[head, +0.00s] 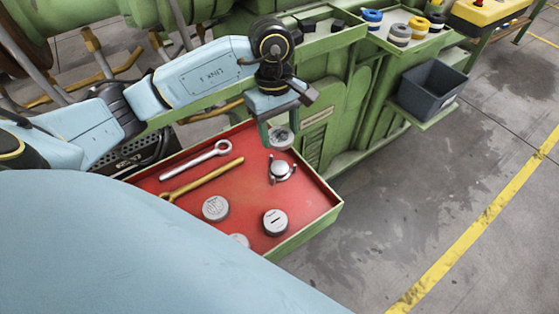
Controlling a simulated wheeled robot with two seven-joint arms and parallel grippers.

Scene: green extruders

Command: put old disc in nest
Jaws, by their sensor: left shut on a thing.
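My left gripper (277,128) hangs over the back right part of the red tray. It is shut on a grey disc (282,139), which shows between and below the fingers. I cannot tell whether this disc touches the tray floor. On the red tray (240,190) more grey discs lie: one at the middle front (215,208), one with a dark slot (275,222), and one partly hidden by my own body (239,240). A silver hub-like part with prongs (280,171) stands just below the held disc in the picture. I cannot tell which spot is the nest. My right gripper is out of view.
A silver wrench (195,161) and a brass-coloured one (203,179) lie at the tray's left. A green machine (335,115) stands behind. A shelf holds blue, grey and yellow rings (397,35). A dark bin (431,88) sits at right. The floor right of the tray is free.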

